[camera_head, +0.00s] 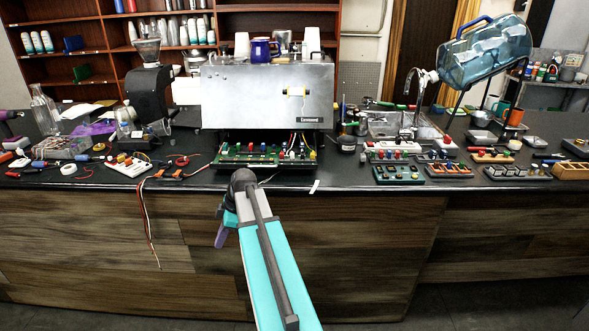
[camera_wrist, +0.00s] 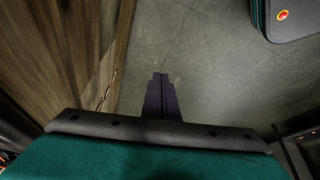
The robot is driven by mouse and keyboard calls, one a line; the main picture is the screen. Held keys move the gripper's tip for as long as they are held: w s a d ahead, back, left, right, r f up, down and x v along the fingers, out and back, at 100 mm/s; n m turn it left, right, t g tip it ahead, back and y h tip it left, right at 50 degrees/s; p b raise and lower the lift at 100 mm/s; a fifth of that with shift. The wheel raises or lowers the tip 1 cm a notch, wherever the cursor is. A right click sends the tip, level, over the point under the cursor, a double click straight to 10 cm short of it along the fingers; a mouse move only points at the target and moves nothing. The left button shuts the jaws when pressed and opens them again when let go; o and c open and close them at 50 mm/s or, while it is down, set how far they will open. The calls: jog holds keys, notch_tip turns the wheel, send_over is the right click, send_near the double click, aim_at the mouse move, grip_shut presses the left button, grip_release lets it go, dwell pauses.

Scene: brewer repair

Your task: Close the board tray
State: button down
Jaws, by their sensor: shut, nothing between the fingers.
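The board tray (camera_head: 226,163) sticks out at the base of the silver brewer (camera_head: 266,90), on the black counter. It carries a green circuit board with red, blue and yellow parts and some wires. My gripper (camera_head: 221,238) hangs below the counter edge, in front of the wooden counter face and apart from the tray. In the wrist view my gripper (camera_wrist: 161,82) points down at the floor, its dark fingers together with nothing between them. The tray is not in the wrist view. My arm hides a little of the counter edge in front of the tray.
Loose wires (camera_head: 147,220) hang over the counter edge on the left. A white power strip (camera_head: 128,166) lies left of the tray. Small boards (camera_head: 398,174) lie to the right. A large water bottle (camera_head: 485,52) stands tilted on a rack. The floor (camera_wrist: 205,60) below is clear.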

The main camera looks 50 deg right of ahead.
jog(key=s+d+r+m+t+h+b, duration=0.2)
jog(key=s+d+r, duration=0.5)
jog(key=d+r, duration=0.5)
jog(key=s+d+r+m+t+h+b, duration=0.1)
jog(key=s+d+r+t+h+b, duration=0.1)
jog(key=s+d+r, duration=0.5)
jog(key=d+r+h, duration=0.1)
jog(key=d+r, duration=0.4)
jog(key=d, duration=0.3)
jog(key=shift+s+r+m, duration=0.15)
jog(key=shift+r+m, duration=0.15)
jog(key=shift+m, duration=0.1)
jog(key=shift+f, duration=0.1)
jog(key=p+x, duration=0.1)
jog(key=x, duration=0.9)
jog(key=shift+w+d, duration=0.4)
jog(key=shift+d, duration=0.05)
jog(key=shift+w+d+p, duration=0.35)
jog(key=shift+w+d, duration=0.5)
jog(key=shift+d, duration=0.25)
